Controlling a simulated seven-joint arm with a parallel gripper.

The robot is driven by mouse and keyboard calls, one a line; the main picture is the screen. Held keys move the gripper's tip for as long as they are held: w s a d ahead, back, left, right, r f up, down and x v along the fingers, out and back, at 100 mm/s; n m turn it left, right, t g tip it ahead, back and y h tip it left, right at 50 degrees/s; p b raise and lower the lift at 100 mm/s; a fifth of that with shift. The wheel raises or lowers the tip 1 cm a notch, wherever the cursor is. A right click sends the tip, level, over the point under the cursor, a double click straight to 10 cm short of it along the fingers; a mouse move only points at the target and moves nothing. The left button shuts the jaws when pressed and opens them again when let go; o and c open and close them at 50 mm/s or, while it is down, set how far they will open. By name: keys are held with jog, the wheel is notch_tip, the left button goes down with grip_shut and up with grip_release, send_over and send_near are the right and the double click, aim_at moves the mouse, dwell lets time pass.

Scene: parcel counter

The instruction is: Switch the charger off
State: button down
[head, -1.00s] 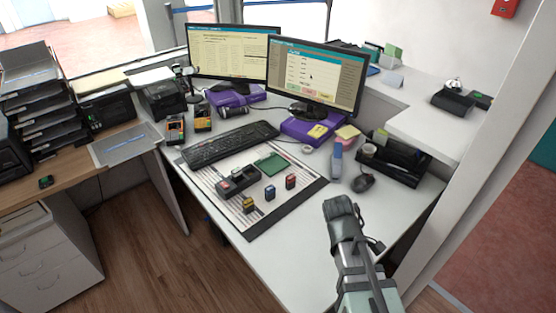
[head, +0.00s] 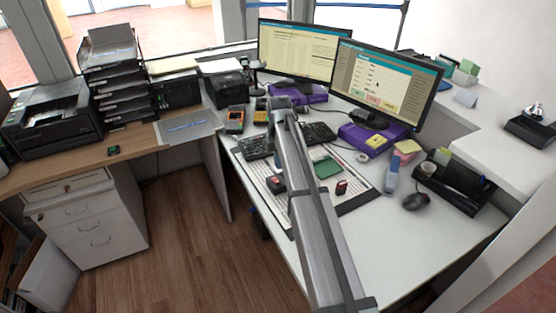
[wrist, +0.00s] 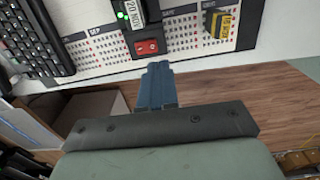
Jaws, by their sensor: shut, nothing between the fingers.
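The black charger (wrist: 137,22) is at the top of the wrist view, on the printed calendar mat. Its red rocker switch (wrist: 146,47) faces the camera, with a small green light (wrist: 120,15) lit beyond it. A battery with a white label (wrist: 134,14) sits in the charger. My gripper (wrist: 158,66) is shut and empty, its blue fingertips just short of the switch in the picture; whether they touch the charger cannot be told.
A yellow and black battery (wrist: 220,25) stands on the mat right of the charger. A dark red battery (head: 341,187) and a green card (head: 327,168) lie there too. A keyboard (wrist: 35,38) is close on the left.

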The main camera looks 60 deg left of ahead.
aim_at(278, 182)
jog(key=shift+s+a+f, duration=0.1)
jog(key=shift+a+f, duration=0.05)
jog(key=shift+f, duration=1.6)
jog(key=shift+a+f, duration=0.15)
jog(key=shift+f, duration=1.6)
jog(key=shift+f, duration=0.65)
dwell(0.3)
jog(key=shift+r, duration=2.1)
dwell(1.4)
